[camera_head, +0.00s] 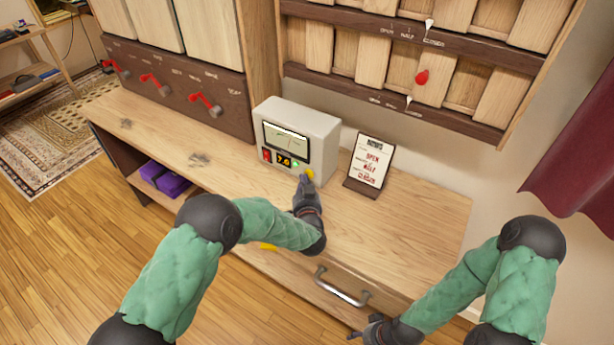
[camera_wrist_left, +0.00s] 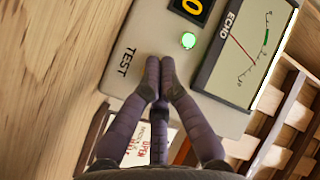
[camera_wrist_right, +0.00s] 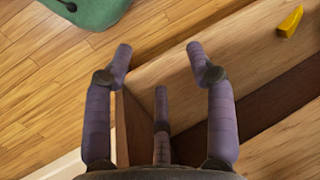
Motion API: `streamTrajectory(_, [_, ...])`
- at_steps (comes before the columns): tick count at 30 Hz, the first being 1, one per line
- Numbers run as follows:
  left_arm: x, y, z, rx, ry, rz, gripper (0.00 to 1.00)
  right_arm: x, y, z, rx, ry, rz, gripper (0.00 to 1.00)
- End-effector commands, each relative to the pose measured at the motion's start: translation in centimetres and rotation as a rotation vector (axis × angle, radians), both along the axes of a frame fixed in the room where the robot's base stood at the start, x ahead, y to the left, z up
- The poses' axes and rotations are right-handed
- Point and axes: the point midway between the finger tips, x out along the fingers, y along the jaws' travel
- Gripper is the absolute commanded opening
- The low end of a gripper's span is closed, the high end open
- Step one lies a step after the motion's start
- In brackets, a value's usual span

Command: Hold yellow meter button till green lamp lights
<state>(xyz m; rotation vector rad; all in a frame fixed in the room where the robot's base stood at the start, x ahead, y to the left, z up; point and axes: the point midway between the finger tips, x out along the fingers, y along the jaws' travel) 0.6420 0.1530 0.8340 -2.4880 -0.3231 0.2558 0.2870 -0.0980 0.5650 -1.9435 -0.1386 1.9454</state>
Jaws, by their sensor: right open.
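The white meter (camera_head: 325,128) stands on the wooden counter, with a dial, a display and a lit green lamp (camera_head: 296,164). The lamp also glows bright green in the left wrist view (camera_wrist_left: 188,40). The yellow button (camera_head: 309,174) is at the lower right of the meter's front. My left gripper (camera_head: 305,184) is at the button, its fingertips together and against the meter's face in the left wrist view (camera_wrist_left: 160,65). The fingers hide the button there, so its depth cannot be seen. My right gripper (camera_wrist_right: 158,55) is open and empty, low by the counter's front edge.
A sign card (camera_head: 370,160) stands right of the meter. Red levers (camera_head: 205,104) line the dark panel at left. A drawer handle (camera_head: 342,288) juts from the counter front. A yellow object (camera_wrist_right: 290,21) shows in the right wrist view. The counter's right part is clear.

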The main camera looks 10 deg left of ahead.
Motion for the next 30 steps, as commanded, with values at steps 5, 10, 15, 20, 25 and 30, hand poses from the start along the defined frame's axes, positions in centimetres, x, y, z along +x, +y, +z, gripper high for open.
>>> streamTrajectory(5, [0.0, 0.0, 0.1, 0.001, -0.002, 0.0, 0.0, 0.0, 0.0, 0.0, 0.0, 0.0, 0.0, 0.56])
streamTrajectory(10, [-0.5, 0.2, 0.2, 0.0, -0.002, 0.0, 0.0, 0.0, 0.0, 0.3, 0.0, 0.0, 0.0, 0.56])
streamTrajectory(15, [-1.3, 0.5, 0.2, 0.0, -0.001, -0.001, 0.0, 0.0, 0.0, 0.6, 0.0, 0.0, 0.0, 0.56])
streamTrajectory(20, [-1.7, 0.6, 0.1, 0.0, -0.001, 0.0, 0.0, 0.0, 0.0, 0.7, 0.0, 0.0, 0.0, 0.56])
streamTrajectory(25, [-1.7, 0.6, 0.0, 0.0, -0.001, -0.001, 0.0, 0.0, 0.0, 0.7, 0.0, 0.0, 0.0, 0.56])
streamTrajectory(30, [-2.1, 0.8, 0.0, 0.001, 0.001, 0.0, 0.0, 0.0, 0.0, 0.9, 0.0, 0.0, 0.0, 0.56])
